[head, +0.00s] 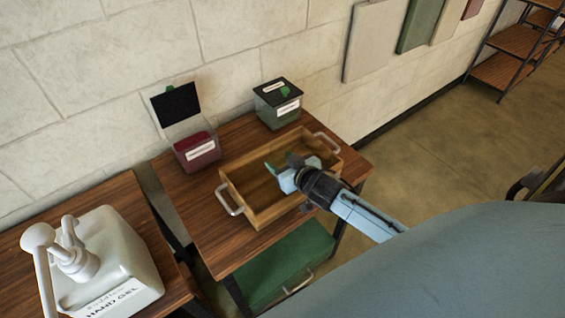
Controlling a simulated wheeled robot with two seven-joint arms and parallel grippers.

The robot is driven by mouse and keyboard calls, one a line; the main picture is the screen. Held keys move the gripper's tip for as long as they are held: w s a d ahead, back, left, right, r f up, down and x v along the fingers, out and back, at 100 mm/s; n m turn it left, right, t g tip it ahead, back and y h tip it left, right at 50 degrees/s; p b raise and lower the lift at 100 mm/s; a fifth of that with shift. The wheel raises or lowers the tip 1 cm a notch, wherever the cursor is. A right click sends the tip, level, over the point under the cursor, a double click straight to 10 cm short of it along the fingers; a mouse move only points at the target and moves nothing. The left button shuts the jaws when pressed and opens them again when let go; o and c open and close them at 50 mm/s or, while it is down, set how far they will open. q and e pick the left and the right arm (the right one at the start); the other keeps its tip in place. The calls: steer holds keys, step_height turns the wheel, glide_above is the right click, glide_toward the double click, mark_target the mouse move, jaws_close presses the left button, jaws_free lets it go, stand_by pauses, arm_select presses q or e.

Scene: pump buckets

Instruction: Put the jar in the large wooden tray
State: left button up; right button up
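The large wooden tray (258,211) stands on a brown wooden table and has a metal handle at each end. My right gripper (283,165) reaches in from the right, over the tray's near side. Its two green-tipped fingers are apart, with nothing visible between them. The gripper and wrist hide part of the tray's inside and near wall. I cannot make out a jar in this view. My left gripper is out of view.
A dark red box (198,152) with its black lid raised and a green box (278,105) with a black lid stand behind the tray. A white hand-gel pump bottle (113,262) stands on the left table. A green drawer-like box (290,262) sits below.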

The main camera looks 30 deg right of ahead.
steer(key=shift+r, duration=0.1)
steer(key=shift+f+b, duration=0.3)
steer(key=shift+f, duration=0.3)
steer(key=o, duration=1.2)
steer(key=shift+r, duration=0.2)
steer(key=shift+r+p, duration=0.45)
steer(key=shift+r, duration=0.05)
steer(key=p+v, duration=0.1)
steer(key=v, duration=1.1)
steer(key=shift+f, duration=0.15)
